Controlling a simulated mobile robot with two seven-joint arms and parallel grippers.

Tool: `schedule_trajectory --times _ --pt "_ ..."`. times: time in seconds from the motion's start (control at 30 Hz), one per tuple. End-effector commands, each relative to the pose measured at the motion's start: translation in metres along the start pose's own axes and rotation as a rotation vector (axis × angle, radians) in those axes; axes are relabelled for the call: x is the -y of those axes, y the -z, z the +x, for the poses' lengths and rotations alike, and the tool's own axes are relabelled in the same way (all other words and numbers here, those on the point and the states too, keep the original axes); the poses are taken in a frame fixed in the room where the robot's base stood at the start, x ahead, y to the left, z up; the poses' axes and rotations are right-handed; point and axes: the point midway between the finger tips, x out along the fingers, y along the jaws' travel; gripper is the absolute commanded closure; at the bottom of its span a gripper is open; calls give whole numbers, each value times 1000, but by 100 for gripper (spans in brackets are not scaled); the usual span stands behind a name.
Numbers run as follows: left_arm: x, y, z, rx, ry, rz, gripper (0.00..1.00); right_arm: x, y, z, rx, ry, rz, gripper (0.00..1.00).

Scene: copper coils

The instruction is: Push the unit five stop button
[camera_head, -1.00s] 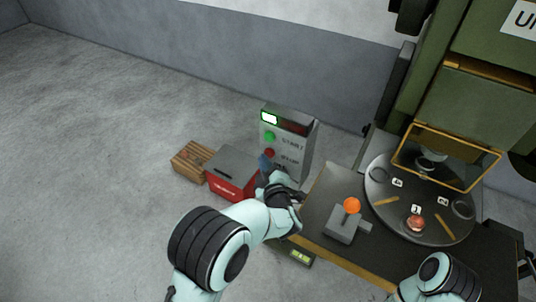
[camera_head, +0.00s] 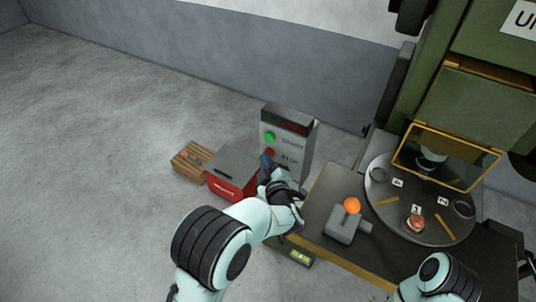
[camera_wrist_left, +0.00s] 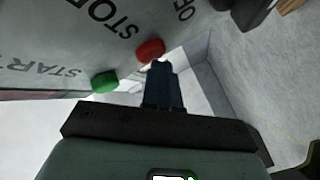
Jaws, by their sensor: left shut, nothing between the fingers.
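The grey control box (camera_head: 297,157) stands beyond the table's left end. It has a green START button (camera_head: 270,136) and, below it, a red STOP button (camera_head: 270,152). My left gripper (camera_head: 266,162) is shut and empty, with its dark fingertips right by the STOP button. In the left wrist view the shut fingertips (camera_wrist_left: 158,68) lie just under the red button (camera_wrist_left: 150,50), with the green button (camera_wrist_left: 105,82) to the left. I cannot tell whether they touch the red button. My right gripper is out of view; only part of that arm shows.
A red toolbox (camera_head: 232,175) and a wooden crate (camera_head: 190,158) stand left of the box. The dark table (camera_head: 322,190) holds a grey lever block with an orange knob (camera_head: 352,206) and a round dial plate (camera_head: 400,222) under a green machine (camera_head: 470,110). The floor at left is clear.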

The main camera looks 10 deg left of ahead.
Motion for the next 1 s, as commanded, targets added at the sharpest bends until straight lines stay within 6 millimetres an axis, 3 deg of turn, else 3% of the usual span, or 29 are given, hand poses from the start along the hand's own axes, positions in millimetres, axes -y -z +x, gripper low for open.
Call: schedule_trajectory --times 1.0 --pt "12 12 -17 0 0 0 100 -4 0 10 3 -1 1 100"
